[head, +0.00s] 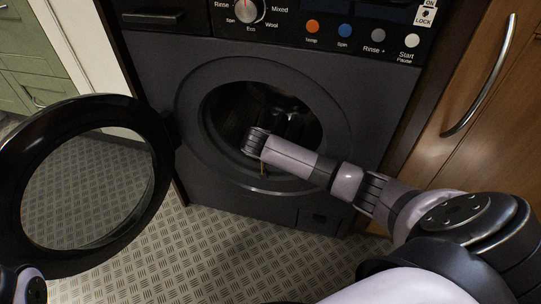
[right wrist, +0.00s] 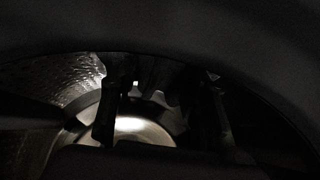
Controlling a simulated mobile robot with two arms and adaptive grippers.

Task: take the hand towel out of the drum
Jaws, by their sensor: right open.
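The washing machine's drum opening (head: 222,112) is dark inside in the head view. My right arm reaches from the right to this opening, and its dark gripper (head: 291,124) is inside the mouth. In the right wrist view the two fingers of the right gripper (right wrist: 163,112) stand apart, open, with nothing seen held between them. The perforated metal drum wall (right wrist: 62,85) shows at the left there. A pale, lit rounded surface lies behind the left finger; I cannot tell what it is. I cannot make out the hand towel in either view. My left gripper is not in view.
The round door (head: 160,150) hangs wide open at the left of the machine. The control panel (head: 365,35) is above the opening. A wooden cupboard with a curved handle (head: 484,85) stands at the right. The patterned floor (head: 240,245) in front is clear.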

